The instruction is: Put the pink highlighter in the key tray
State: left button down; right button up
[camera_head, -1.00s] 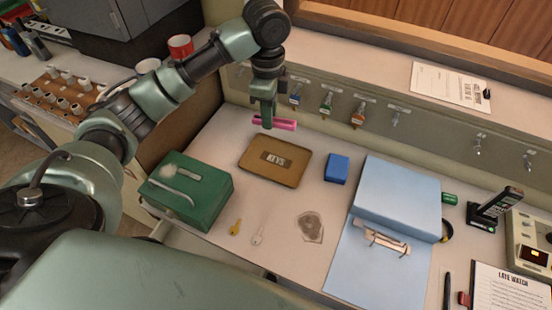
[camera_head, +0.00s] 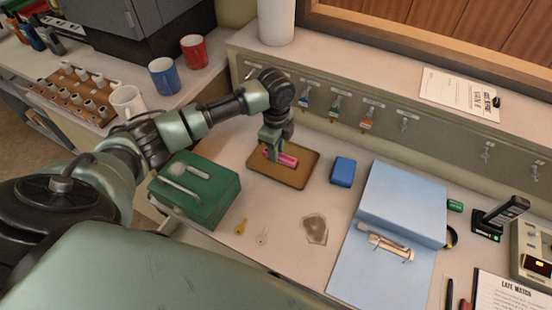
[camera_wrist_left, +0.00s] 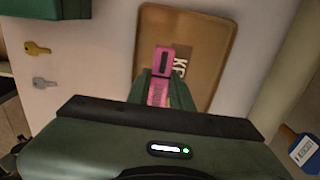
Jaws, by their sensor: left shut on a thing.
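The pink highlighter (camera_head: 286,159) is held in my left gripper (camera_head: 272,154), which is shut on it. The highlighter is over the brown key tray (camera_head: 298,177); I cannot tell whether it touches the tray floor. In the left wrist view the highlighter (camera_wrist_left: 163,62) sticks out beyond the fingers of my left gripper (camera_wrist_left: 160,88), above the tray (camera_wrist_left: 205,40). It partly covers the tray's KEYS label (camera_wrist_left: 182,58). My right gripper is not in view.
A green box (camera_head: 205,200) stands left of the tray, and a blue box (camera_head: 343,171) stands to its right. Two keys (camera_head: 241,227) and a clear bag (camera_head: 314,229) lie in front. A light blue binder (camera_head: 400,205) lies further right. Hooks with key tags (camera_head: 336,104) line the ledge behind.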

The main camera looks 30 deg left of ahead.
aim_at(276, 167)
pick_arm(q)
jog(key=shift+f, duration=2.35)
jog(key=shift+f, duration=0.1)
jog(key=c, duration=1.3)
grip_release()
jog(key=shift+o, duration=0.2)
notch_tip(276, 167, up, 12)
jog(key=shift+r, duration=0.15)
